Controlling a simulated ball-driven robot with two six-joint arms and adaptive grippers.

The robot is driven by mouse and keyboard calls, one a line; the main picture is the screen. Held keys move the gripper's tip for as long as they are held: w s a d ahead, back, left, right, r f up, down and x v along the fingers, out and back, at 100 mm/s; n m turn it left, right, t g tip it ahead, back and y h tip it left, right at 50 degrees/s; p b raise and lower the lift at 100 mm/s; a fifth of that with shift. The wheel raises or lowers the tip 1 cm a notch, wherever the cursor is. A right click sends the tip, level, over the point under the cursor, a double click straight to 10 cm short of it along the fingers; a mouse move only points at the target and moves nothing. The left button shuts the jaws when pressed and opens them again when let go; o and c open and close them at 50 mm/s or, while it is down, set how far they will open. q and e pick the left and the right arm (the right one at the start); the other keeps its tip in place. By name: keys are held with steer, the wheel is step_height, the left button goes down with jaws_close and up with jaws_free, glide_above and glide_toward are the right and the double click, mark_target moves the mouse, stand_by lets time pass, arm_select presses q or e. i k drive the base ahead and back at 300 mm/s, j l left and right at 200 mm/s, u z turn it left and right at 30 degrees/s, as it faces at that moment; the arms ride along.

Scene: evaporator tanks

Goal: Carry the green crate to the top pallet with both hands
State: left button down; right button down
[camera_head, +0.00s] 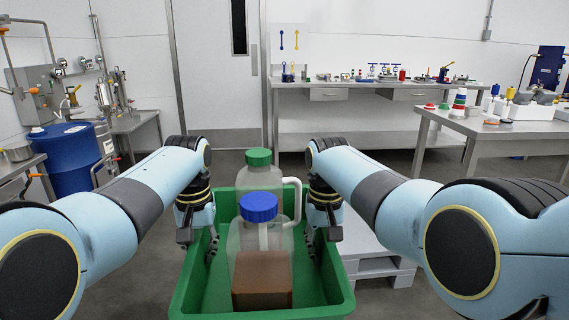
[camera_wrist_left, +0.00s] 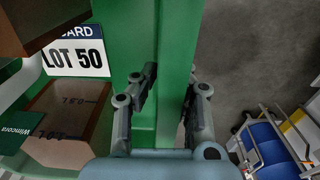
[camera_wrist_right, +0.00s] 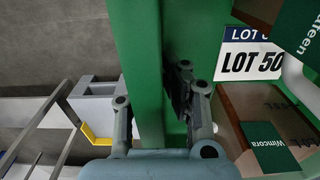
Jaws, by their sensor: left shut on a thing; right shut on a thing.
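The green crate (camera_head: 190,293) is in front of me at the bottom centre of the head view. It holds a clear jug with a blue cap (camera_head: 258,208), one with a green cap (camera_head: 258,158) behind it, and a LOT 50 card (camera_wrist_left: 75,52). My left gripper (camera_head: 198,240) is shut on the crate's left wall (camera_wrist_left: 172,60). My right gripper (camera_head: 323,240) is shut on its right wall (camera_wrist_right: 143,50). White pallets (camera_head: 376,266) show behind and to the right of the crate, partly hidden by my right arm.
A blue drum (camera_head: 68,160) stands at the left by a steel sink. A workbench (camera_head: 350,85) with small items is along the back wall. Another table (camera_head: 480,125) is at the right. Bare floor shows between the drum and the pallets.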

mark_target(357, 219)
steer(key=i+l, duration=0.2)
steer(key=l, duration=0.2)
steer(key=i+l, duration=0.2)
steer(key=l, duration=0.15)
steer(key=i+l, duration=0.25)
steer(key=l, duration=0.15)
steer(key=i+l, duration=0.2)
steer(key=l, duration=0.15)
steer(key=i+l, duration=0.2)
steer(key=l, duration=0.2)
steer(key=i+l, duration=0.2)
steer(key=l, duration=0.15)
steer(key=i+l, duration=0.2)
steer(key=l, duration=0.2)
